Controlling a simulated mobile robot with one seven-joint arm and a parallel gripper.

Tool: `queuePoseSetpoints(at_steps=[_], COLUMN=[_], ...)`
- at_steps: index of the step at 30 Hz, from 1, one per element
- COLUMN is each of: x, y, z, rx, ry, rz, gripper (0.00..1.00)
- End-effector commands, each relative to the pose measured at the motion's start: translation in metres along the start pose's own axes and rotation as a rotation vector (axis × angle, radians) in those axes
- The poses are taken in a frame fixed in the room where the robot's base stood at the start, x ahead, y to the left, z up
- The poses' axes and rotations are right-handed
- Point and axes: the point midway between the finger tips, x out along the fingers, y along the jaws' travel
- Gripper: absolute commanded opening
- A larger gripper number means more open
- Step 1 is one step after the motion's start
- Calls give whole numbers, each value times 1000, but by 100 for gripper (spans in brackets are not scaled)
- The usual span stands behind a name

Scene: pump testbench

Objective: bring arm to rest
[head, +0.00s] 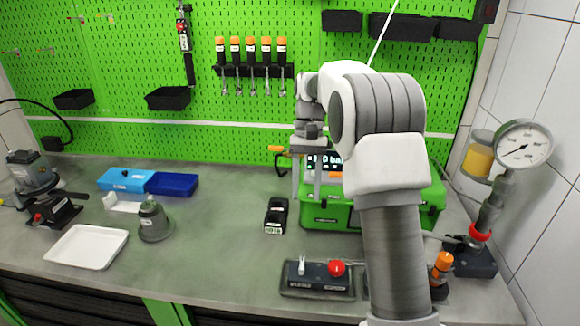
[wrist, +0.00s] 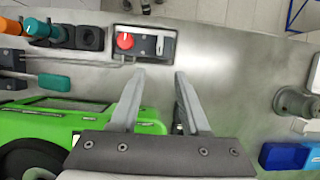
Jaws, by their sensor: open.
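My arm reaches over the grey bench from the front right in the head view. My gripper (head: 308,180) is above the bench, in front of the left part of the green case (head: 325,218). In the wrist view the two fingers of my gripper (wrist: 160,100) stand apart with nothing between them, over bare bench. The green case (wrist: 60,118) lies left of the fingers there. My arm hides part of the case in the head view.
A black box with a red knob (head: 318,278) sits at the bench front. A small black device (head: 276,215) lies left of the case. Further left are a white tray (head: 87,247), blue boxes (head: 172,184) and a grey-green part (head: 154,220). A pressure gauge (head: 524,144) stands right.

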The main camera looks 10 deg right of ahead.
Motion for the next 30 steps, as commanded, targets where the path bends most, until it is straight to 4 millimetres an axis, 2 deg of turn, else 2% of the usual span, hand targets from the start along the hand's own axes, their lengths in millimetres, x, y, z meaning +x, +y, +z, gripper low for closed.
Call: queuePoseSetpoints(at_steps=[5, 9, 15, 23, 30], x=[-20, -36, -49, -47, -30], y=[2, 6, 14, 27, 41], z=[27, 60, 109, 170, 220], rx=[-25, -55, -101, -161, -216], ry=[73, 165, 296, 465, 622], rz=[-3, -8, -13, -16, -18], gripper=[46, 46, 46, 46, 46])
